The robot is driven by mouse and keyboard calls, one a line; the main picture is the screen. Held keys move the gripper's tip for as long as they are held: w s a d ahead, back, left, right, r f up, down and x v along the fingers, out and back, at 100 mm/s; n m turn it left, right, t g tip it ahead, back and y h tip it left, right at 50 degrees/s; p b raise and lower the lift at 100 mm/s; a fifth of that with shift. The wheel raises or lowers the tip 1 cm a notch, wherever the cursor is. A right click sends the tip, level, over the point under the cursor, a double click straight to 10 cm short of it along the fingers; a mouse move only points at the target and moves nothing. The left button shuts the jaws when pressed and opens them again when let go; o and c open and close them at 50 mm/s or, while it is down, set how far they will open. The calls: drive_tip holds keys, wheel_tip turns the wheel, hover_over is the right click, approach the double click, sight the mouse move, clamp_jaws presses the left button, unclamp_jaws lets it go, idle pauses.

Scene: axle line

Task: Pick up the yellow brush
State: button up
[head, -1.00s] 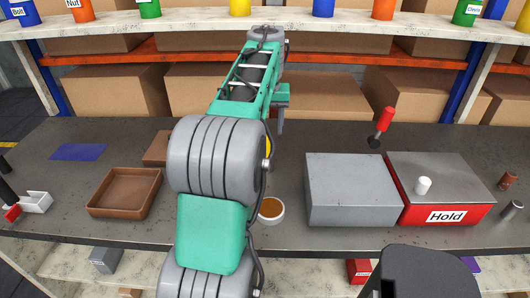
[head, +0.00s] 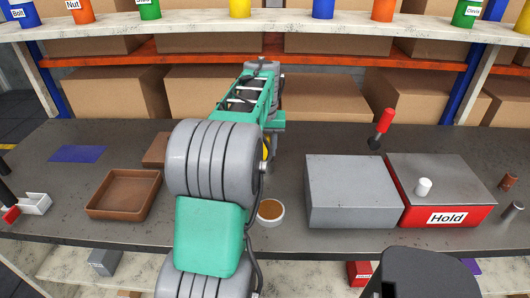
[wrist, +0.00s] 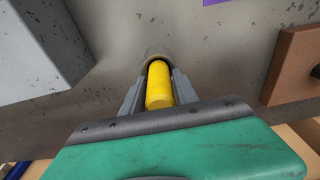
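The yellow brush (wrist: 159,86) stands upright on the dark bench, its yellow handle pointing up toward the wrist camera and a grey part at its far end. My gripper (wrist: 159,80) is around the handle, one finger on each side. The fingers look open, with narrow gaps beside the handle; contact is hard to judge. In the head view only a sliver of the brush (head: 266,148) shows, as my arm covers most of it and hides the fingers.
A grey box (head: 352,190) and a red "Hold" box (head: 447,212) stand to the right. A small bowl (head: 270,211) is in front. A brown tray (head: 100,210) and blue mat (head: 78,153) lie left. A red-handled tool (head: 384,122) stands behind the grey box.

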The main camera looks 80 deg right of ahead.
clamp_jaws()
idle(0.3)
